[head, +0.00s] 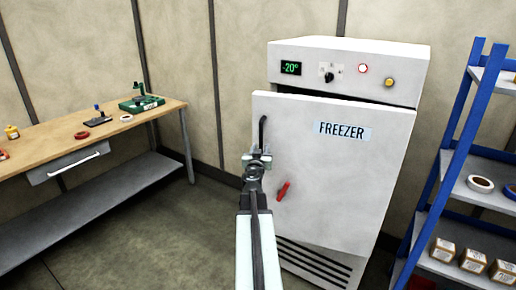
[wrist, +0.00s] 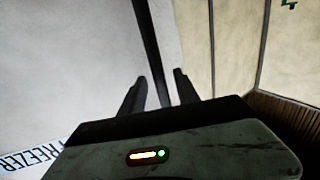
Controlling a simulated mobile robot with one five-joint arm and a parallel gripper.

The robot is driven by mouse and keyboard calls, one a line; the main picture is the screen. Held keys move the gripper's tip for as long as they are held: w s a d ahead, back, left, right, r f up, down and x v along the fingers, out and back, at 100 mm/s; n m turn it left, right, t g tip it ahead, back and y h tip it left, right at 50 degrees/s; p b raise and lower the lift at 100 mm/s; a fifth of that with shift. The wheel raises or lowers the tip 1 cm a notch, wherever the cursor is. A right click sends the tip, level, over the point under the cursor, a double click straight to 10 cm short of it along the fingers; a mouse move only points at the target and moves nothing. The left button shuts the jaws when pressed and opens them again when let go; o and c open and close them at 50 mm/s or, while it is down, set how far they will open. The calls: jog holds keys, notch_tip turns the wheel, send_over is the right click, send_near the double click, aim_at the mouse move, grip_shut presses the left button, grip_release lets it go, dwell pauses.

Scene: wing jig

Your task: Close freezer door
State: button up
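The white freezer (head: 345,62) stands in the middle right of the head view. Its door (head: 340,190), labelled FREEZER, is ajar; its left edge juts out past the cabinet and a dark gap shows along the top. A black vertical bar handle (head: 262,130) is near the door's left edge. My gripper (head: 256,160) is at the handle's lower part, which it partly hides. In the wrist view the handle (wrist: 150,40) runs between the two black fingers of my gripper (wrist: 160,88). The fingers are apart, with gaps beside the bar.
A red latch (head: 283,190) is on the door right of my gripper. A wooden workbench (head: 60,145) stands at left, and a blue shelf rack (head: 450,150) with boxes stands close at right. The floor between bench and freezer is clear.

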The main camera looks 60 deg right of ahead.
jog(key=shift+w+d, duration=0.1)
jog(key=shift+d, duration=0.2)
jog(key=shift+a, duration=0.1)
grip_shut()
jog(key=shift+w, duration=0.1)
dwell(1.0)
